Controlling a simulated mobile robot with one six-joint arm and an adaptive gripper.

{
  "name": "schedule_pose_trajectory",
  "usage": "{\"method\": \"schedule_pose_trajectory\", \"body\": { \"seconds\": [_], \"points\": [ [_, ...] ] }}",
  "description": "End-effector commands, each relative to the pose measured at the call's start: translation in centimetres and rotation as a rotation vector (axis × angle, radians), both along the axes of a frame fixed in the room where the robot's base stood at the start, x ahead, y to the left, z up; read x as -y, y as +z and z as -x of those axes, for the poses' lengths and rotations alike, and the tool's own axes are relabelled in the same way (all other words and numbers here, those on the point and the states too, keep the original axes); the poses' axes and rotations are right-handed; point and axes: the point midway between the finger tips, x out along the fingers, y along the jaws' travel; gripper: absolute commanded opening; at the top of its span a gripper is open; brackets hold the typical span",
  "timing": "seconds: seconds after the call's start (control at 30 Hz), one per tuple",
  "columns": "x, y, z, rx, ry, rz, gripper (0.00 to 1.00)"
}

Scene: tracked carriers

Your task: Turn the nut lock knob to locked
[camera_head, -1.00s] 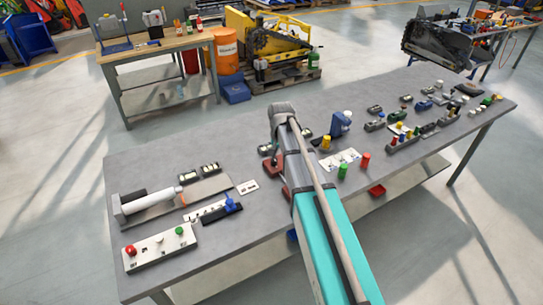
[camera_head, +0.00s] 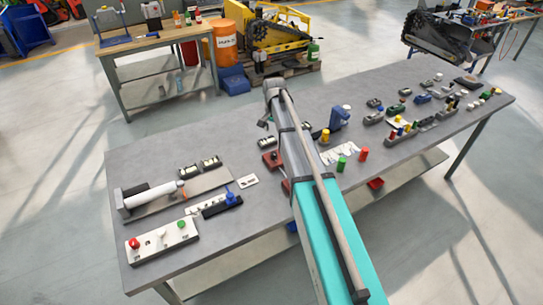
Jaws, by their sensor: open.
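I cannot tell for sure which knob is the nut lock knob. A blue knob (camera_head: 230,196) stands on a dark bar (camera_head: 216,208) on the left part of the bench. A pale panel (camera_head: 150,248) at the front left carries a red knob (camera_head: 134,243), a white one and a green knob (camera_head: 181,224). My gripper (camera_head: 264,122) shows small and dark at the far end of my arm, over the bench's back edge, apart from these knobs. It is open, and I see nothing in it. My arm hides part of the bench middle.
A white cylinder (camera_head: 150,196) lies in a grey fixture behind the panel. Red blocks (camera_head: 271,161) sit close to my arm. Green, red and yellow pegs and a blue device (camera_head: 339,118) stand to its right.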

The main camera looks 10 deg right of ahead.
Motion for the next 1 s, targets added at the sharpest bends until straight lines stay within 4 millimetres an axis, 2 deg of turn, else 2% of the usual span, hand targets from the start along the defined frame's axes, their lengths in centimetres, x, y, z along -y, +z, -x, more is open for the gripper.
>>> {"method": "schedule_pose_trajectory", "body": {
  "seconds": [1.0],
  "points": [
    [-0.2, -7.7, 0.0, 0.0, 0.002, 0.0, 0.76]
  ]
}}
